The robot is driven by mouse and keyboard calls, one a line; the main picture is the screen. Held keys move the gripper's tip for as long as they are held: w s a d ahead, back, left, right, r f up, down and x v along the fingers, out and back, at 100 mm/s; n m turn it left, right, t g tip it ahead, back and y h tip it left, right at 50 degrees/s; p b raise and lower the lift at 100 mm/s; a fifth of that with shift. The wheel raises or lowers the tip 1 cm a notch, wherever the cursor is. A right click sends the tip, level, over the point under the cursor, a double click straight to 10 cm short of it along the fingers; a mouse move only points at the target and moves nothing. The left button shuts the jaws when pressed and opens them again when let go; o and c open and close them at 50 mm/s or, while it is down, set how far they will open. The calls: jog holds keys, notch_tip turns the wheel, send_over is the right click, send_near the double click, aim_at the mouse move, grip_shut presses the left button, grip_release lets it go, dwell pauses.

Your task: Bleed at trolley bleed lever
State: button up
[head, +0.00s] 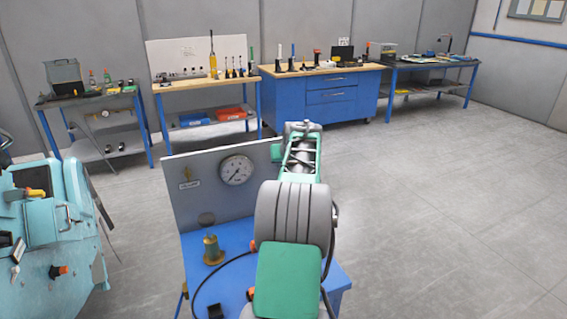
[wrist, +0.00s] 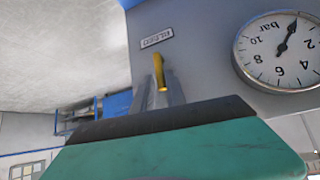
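The bleed lever is small and yellow (head: 187,172), on the grey upright panel (head: 205,205) of the blue trolley, above a small label (head: 190,185). In the wrist view the lever (wrist: 159,72) shows near the middle, beside the upside-down label (wrist: 157,39). A round white pressure gauge (head: 236,170) sits to the lever's right; it also shows in the wrist view (wrist: 280,52). My gripper's green and black body (wrist: 170,140) fills the bottom of the wrist view. A grey shape lies around the lever there; I cannot tell whether it is a finger, or whether it touches. Fingertips are not clear in the head view.
The blue trolley (head: 232,240) carries a brass fitting (head: 213,250) and a black hose. A turquoise machine (head: 55,225) stands at the left. Workbenches with tools, including a blue cabinet bench (head: 330,97), line the back wall. The grey floor at the right is clear.

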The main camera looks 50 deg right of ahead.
jog(key=o, duration=0.3)
jog(key=b+v, duration=0.2)
jog(key=v, duration=0.5)
jog(key=shift+s+a+r, duration=0.2)
jog(key=shift+r, duration=0.1)
